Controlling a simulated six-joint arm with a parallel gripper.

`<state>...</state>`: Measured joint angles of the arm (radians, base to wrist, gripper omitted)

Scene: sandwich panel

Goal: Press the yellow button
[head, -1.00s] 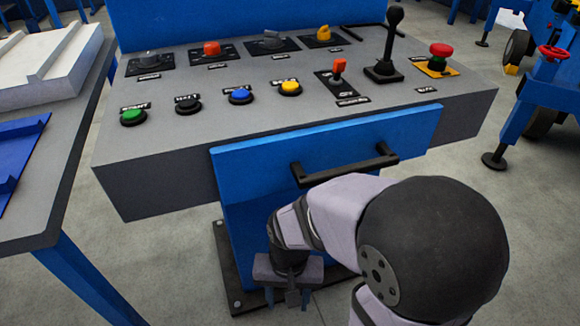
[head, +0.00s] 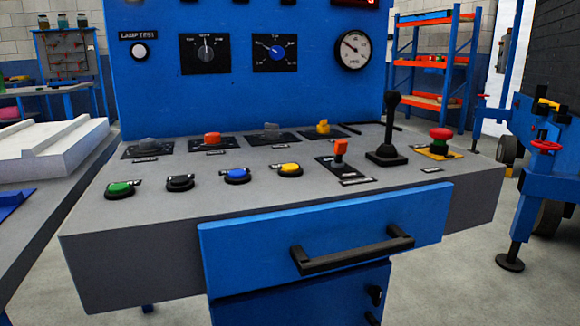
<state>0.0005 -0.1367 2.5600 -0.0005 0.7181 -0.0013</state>
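The yellow button (head: 290,169) is a round cap in a black ring on the sloped grey top of the control panel (head: 120,250). It is the rightmost of the front row, beside the blue button (head: 237,175), the black button (head: 180,183) and the green button (head: 119,189). Nothing covers it. A second yellow control (head: 323,127) sits in the back row, shaped more like a knob or switch. My gripper is outside the head view.
An orange-red toggle (head: 340,150), a tall black lever (head: 389,130) and a red mushroom button (head: 439,138) stand right of the yellow button. A black drawer handle (head: 352,254) juts out in front. A blue upright panel (head: 300,90) rises behind.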

